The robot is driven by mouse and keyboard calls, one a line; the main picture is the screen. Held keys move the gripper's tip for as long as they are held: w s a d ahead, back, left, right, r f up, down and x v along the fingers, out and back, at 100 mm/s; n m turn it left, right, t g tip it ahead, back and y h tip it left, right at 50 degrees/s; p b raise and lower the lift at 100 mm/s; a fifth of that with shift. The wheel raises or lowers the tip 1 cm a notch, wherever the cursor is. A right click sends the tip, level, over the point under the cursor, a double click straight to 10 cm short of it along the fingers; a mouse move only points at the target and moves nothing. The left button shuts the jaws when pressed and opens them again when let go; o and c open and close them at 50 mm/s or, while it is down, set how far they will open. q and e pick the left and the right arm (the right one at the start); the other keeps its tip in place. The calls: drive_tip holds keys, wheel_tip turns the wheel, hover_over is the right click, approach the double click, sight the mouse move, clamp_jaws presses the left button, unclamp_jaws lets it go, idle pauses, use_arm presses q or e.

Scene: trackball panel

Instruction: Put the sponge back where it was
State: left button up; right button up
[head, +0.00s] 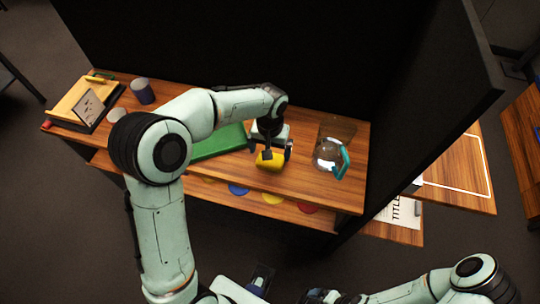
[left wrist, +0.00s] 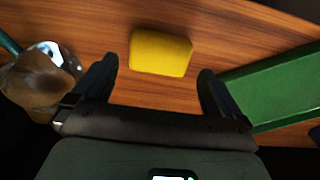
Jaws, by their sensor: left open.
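The yellow sponge (head: 271,162) lies on the wooden table near its front edge, to the right of a green tray-like board (head: 222,143). My left gripper (head: 270,153) is over the sponge with its fingers pointing down. In the left wrist view the sponge (left wrist: 161,53) lies flat on the wood, ahead of and between the two open fingers (left wrist: 158,72), with nothing held. The green board (left wrist: 280,90) shows at the right there. My right arm comes in at the bottom right; its gripper end is dark and cut off, so its jaws are unclear.
A glass jug with a teal handle (head: 329,153) stands to the right of the sponge. Cups (head: 142,91) and a wooden box with a card (head: 86,102) are at the left end. Coloured discs (head: 272,197) lie on the lower shelf. Dark partitions (head: 420,110) close the back and right.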

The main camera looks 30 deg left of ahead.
use_arm(q)
wheel_tip(320, 180, up, 6)
drive_tip(key=shift+r+p, duration=0.2)
drive_tip(key=shift+p, duration=0.1)
use_arm(e)
drive_tip(key=shift+w+r, duration=0.15)
drive_tip(key=shift+r, duration=0.25)
